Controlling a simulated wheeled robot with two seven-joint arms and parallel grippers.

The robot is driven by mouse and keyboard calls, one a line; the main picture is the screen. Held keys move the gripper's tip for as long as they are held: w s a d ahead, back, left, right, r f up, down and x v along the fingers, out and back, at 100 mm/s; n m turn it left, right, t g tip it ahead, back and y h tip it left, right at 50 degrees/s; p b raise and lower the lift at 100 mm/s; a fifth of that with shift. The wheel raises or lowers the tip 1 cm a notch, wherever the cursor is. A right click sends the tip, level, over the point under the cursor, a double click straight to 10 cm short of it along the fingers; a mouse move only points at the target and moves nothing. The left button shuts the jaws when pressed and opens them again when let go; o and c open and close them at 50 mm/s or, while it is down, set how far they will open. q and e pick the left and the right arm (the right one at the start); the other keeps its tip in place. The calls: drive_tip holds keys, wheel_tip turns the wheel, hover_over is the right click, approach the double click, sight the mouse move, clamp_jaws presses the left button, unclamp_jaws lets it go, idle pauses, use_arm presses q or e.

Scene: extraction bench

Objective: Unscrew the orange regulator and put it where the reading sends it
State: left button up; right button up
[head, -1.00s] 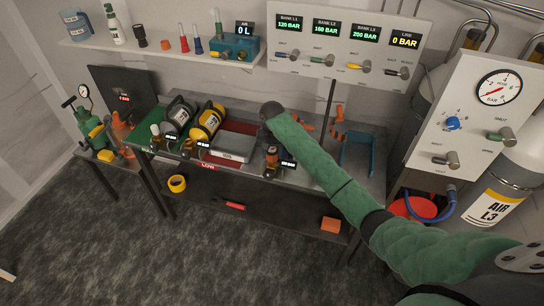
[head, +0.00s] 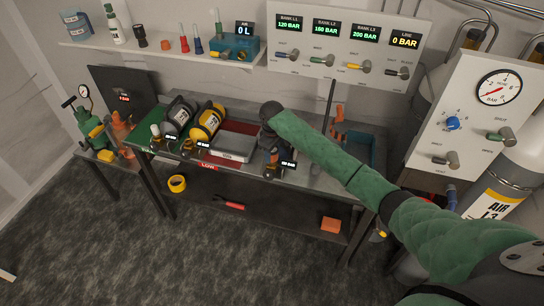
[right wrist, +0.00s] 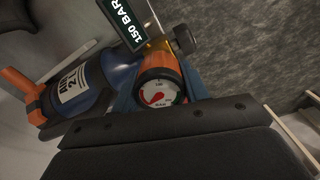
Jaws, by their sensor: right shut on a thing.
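The orange regulator (right wrist: 160,68), with a round white gauge face and red needle, is in the middle of the right wrist view. A "150 BAR" tag (right wrist: 122,18) and a dark knob are beside it. A blue cylinder (right wrist: 78,85) with a white label and an orange end lies left of it. Whether the regulator is still joined to the cylinder cannot be told. My left gripper is not in view.
The bench (head: 310,178) also holds a yellow cylinder (head: 207,121), a black-and-grey one (head: 180,112) and a grey tray (head: 233,146). A "LOW" label (head: 209,166) is on its front edge. A panel (head: 350,45) with bank readings hangs above; a gauge panel (head: 470,115) stands right.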

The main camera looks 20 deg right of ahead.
drive_tip(key=n, duration=0.9)
drive_tip(key=shift+n, duration=0.4)
drive_tip(key=o, duration=1.1)
drive_tip(key=m, duration=0.5)
drive_tip(key=shift+m, duration=0.3)
drive_tip(key=m, duration=1.6)
